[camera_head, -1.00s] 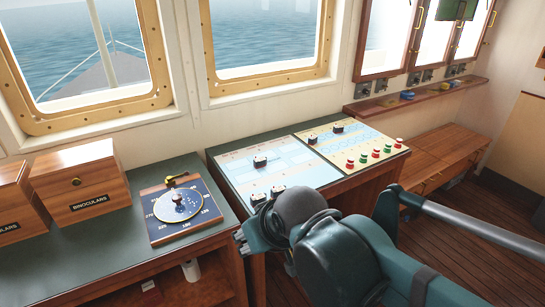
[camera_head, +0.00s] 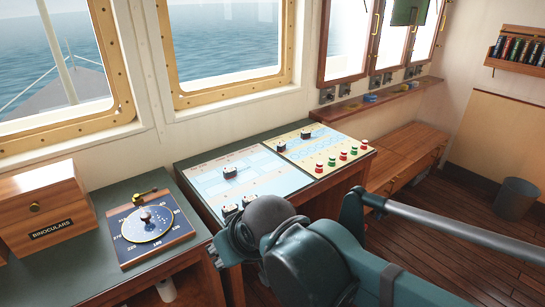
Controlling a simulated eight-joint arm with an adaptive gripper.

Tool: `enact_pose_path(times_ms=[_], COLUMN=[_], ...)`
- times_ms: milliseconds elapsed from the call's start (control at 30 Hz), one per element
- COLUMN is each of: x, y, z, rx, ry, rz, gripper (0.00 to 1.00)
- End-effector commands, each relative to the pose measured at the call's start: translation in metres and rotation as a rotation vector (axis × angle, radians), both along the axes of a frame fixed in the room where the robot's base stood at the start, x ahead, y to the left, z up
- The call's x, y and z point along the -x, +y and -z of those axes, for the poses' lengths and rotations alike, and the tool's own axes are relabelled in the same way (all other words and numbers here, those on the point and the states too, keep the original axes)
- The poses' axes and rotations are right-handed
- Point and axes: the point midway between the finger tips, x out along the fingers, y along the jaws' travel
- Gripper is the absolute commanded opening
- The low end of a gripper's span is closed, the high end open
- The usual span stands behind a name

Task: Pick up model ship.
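Several small dark pieces with pale parts stand on the two chart-like panels of the console; they may be model ships, but they are too small to tell. One piece (camera_head: 230,172) is on the blue-white panel (camera_head: 262,184). Two more, one (camera_head: 281,147) and another (camera_head: 305,134), are on the yellowish panel (camera_head: 335,141). Others, including one (camera_head: 229,210), are at the near edge of the blue-white panel, close to my arm. My gripper (camera_head: 222,250) is at the console's near edge, mostly hidden by my arm; its fingers do not show clearly.
A wooden box marked BINOCULARS (camera_head: 45,208) and a compass-like dial board (camera_head: 152,248) are on the left counter. Red and green buttons (camera_head: 343,156) line the yellowish panel. A wooden bench (camera_head: 408,155), a bin (camera_head: 515,198) and open floor are at right.

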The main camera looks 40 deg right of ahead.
Motion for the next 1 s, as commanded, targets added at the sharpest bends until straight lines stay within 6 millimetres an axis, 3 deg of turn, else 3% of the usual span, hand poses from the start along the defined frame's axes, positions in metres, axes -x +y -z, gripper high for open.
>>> enact_pose_path(times_ms=[467, 1000], x=[-0.005, -0.046], y=[-0.001, -0.014], z=[-0.006, -0.032], rx=[-0.013, -0.101], ry=[0.014, 0.128], rz=[0.028, 0.291], gripper=[0.35, 0.35])
